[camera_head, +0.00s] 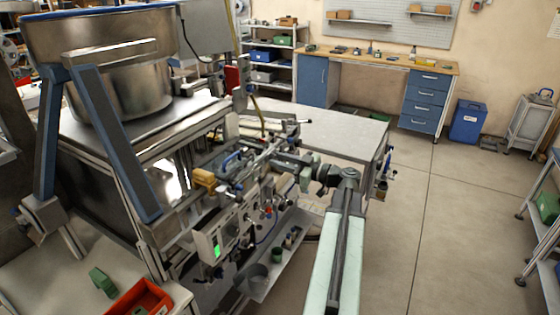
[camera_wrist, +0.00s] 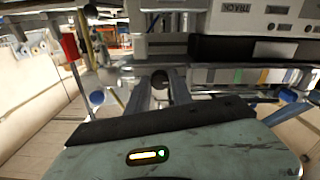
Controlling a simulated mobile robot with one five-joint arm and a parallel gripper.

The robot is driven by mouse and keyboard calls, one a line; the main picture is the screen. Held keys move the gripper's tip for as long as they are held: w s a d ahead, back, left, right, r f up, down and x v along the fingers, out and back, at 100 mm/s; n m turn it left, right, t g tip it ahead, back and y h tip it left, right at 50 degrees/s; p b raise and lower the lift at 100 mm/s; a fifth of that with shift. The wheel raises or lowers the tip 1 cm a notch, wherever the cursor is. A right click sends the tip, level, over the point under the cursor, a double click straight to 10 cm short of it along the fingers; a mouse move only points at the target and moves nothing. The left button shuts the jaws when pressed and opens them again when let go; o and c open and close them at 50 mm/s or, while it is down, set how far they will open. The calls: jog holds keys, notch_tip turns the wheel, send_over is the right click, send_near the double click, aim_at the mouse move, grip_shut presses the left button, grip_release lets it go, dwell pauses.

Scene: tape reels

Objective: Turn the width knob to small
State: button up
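My gripper (camera_wrist: 160,84) has its two dark fingers apart, with a visible gap between them. A small dark round piece, possibly the width knob (camera_wrist: 158,77), shows between or just beyond the fingertips in the wrist view. I cannot tell whether the fingers touch it, and no setting marks on it can be read. In the head view my gripper (camera_head: 284,160) points left at the machine's rail area, and its fingertips are too small to make out.
A grey tabletop (camera_head: 325,128) stands behind my arm. In the wrist view, a pale panel (camera_wrist: 240,18) with upside-down lettering is close above.

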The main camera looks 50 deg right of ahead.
jog(key=o, duration=0.3)
jog(key=v, duration=0.7)
jog(key=shift+s+d, duration=0.1)
jog(key=shift+s, duration=0.3)
